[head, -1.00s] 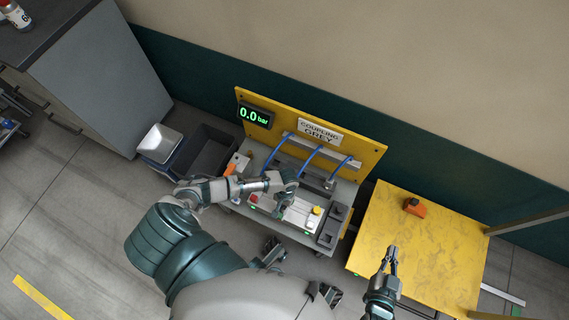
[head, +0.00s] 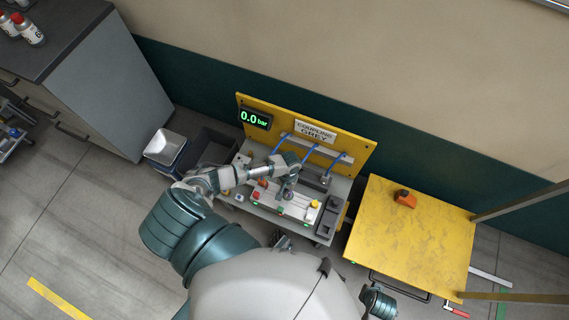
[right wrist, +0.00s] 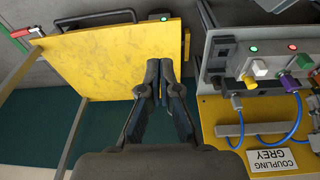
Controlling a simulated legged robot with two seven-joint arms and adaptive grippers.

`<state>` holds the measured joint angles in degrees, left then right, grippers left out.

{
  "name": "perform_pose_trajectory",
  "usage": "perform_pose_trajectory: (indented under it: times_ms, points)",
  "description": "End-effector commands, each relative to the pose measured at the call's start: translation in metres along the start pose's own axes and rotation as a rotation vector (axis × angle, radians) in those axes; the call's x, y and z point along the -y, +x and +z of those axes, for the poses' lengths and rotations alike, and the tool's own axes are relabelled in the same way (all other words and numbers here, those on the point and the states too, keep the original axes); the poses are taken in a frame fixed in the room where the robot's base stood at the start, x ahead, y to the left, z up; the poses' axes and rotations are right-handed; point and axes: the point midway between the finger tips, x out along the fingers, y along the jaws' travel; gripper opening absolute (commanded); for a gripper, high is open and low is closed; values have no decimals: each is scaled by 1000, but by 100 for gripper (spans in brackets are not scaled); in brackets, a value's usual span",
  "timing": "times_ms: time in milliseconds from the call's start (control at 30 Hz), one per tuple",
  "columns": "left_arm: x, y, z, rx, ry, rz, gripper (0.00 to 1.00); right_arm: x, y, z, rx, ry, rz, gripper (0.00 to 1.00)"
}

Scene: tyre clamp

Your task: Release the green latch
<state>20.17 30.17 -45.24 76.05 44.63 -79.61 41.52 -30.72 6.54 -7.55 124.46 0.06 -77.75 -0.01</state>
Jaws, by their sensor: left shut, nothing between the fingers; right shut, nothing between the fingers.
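In the right wrist view a small green part (right wrist: 304,61) shows on the workstation (right wrist: 221,51) near the right edge, beside a purple part (right wrist: 287,82) and a white part (right wrist: 260,69). I cannot tell whether it is the latch or how it is set. In the head view no green latch can be made out; my left arm covers part of the bench. My left gripper (head: 288,193) is shut, pointing down over the middle of the workstation; contact cannot be told. My right gripper (right wrist: 159,72) is shut and empty, well apart from the workstation.
A yellow-topped table (head: 412,240) with an orange block (head: 405,199) stands right of the workstation. A yellow back panel (head: 352,146) carries blue hoses, a "COUPLING GREY" sign (head: 315,132) and a 0.0 bar display (head: 255,118). A dark bin (head: 208,150) stands on the left.

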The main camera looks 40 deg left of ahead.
Motion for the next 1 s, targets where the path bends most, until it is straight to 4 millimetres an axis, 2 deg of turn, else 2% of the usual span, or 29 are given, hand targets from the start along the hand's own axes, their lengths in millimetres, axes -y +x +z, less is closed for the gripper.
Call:
perform_pose_trajectory:
  times_ms: [133, 300, 900, 1000]
  points:
    - [1, -9, 1, -1, 0, 2, 0, 1, 20, 3, 5, -2, -1, 0]
    - [2, -11, 2, 0, 0, 2, 0, 2, 32, 6, 6, -3, -2, 0]
    - [2, -11, 2, -1, 0, 2, 0, 2, 34, 6, 6, -4, -2, 0]
    - [-4, -5, 8, -12, 21, 16, 0, 2, 35, 6, 5, -4, -1, 0]
